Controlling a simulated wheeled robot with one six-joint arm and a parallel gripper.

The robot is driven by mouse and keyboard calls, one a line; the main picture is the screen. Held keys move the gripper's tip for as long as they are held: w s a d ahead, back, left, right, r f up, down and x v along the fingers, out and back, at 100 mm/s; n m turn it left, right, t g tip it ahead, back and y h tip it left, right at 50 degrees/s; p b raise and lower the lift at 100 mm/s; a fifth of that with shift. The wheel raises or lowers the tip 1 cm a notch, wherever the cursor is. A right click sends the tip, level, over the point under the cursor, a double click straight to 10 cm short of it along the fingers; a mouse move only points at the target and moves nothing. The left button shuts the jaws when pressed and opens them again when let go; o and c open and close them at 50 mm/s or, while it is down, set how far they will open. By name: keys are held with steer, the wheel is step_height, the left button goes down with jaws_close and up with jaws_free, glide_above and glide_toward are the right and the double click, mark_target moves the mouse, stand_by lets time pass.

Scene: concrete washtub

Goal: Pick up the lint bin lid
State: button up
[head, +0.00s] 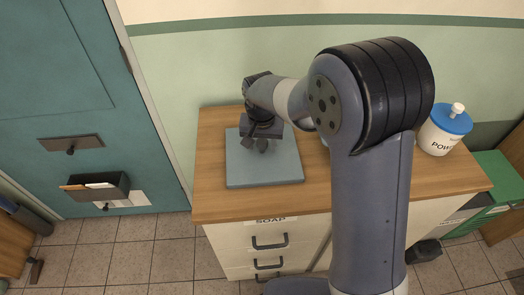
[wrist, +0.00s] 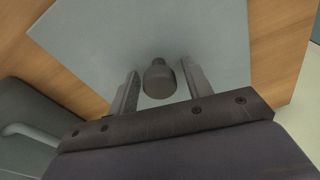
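The lint bin lid appears to be the flat blue-grey square plate (head: 240,172) lying on the wooden counter top. In the wrist view the plate (wrist: 110,40) fills much of the upper picture, with a dark round knob (wrist: 158,80) standing on it. My gripper (head: 254,146) is over the plate, pointing down. In the wrist view my gripper (wrist: 159,76) is open, with one finger on each side of the knob and a visible gap on both sides. The knob is hidden behind my gripper in the head view.
The counter (head: 215,125) has drawers labelled SOAP below. A white jar (head: 436,138) with a blue knobbed lid stands at its right end. A green container (head: 490,175) is right of the counter. A teal door (head: 80,100) stands at the left.

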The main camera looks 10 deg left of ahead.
steer(key=c, duration=0.9)
